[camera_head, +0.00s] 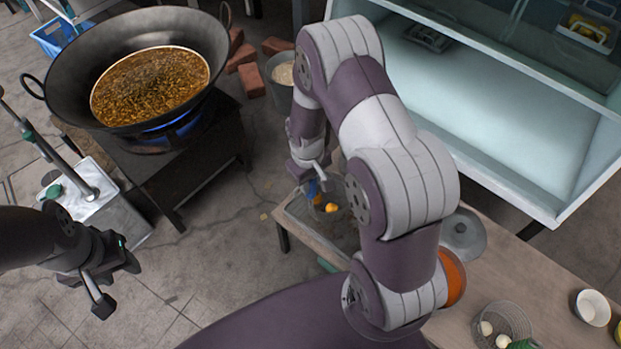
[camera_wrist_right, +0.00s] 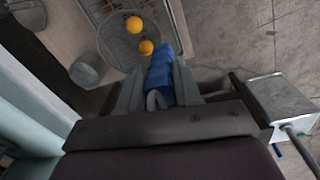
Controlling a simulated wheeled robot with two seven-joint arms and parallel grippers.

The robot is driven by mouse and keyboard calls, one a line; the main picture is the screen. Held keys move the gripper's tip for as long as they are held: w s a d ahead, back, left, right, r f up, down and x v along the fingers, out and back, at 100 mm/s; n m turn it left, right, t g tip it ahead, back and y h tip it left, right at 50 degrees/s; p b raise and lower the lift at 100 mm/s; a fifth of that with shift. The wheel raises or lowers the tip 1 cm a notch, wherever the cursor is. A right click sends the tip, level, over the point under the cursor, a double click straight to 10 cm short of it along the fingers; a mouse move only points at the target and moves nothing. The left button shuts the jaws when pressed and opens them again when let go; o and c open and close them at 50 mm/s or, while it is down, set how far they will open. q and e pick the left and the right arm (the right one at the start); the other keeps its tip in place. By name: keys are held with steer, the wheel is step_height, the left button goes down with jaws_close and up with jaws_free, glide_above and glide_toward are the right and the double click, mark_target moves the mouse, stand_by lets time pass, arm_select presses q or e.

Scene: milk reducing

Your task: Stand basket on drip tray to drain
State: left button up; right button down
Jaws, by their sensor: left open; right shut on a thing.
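A round wire basket with two orange balls inside shows in the right wrist view (camera_wrist_right: 112,46). It has a blue handle (camera_wrist_right: 160,75). My right gripper (camera_wrist_right: 158,82) is shut on this handle. In the head view, the blue handle (camera_head: 314,191) and an orange ball (camera_head: 331,207) show below my right gripper (camera_head: 318,177). The basket is over the drip tray (camera_head: 293,211) at the left end of the table. My arm hides part of both, and I cannot tell if the basket touches the tray. My left gripper (camera_head: 97,288) is open and empty at the lower left.
A large wok (camera_head: 60,75) of brown bubbling liquid sits over a blue flame on a dark stand. The wooden table (camera_head: 480,285) bears a pot lid (camera_head: 463,234), another wire basket (camera_head: 508,317) with pale balls, and a white bowl (camera_head: 593,307). A glass cabinet (camera_head: 470,120) stands behind.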

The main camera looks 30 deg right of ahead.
steer(key=shift+f, duration=0.35)
steer(key=c, duration=0.7)
jaws_free()
steer(key=shift+r, duration=0.15)
steer(key=r+p, duration=0.1)
steer(key=r, duration=0.2)
steer(key=r+p, duration=0.1)
steer(key=r, duration=0.3)
steer(key=r+p, duration=0.1)
steer(key=r, duration=0.3)
steer(key=shift+s+a+r, duration=0.1)
steer(key=shift+a+r, duration=0.05)
steer(key=shift+a, duration=0.2)
steer(key=shift+r, duration=0.55)
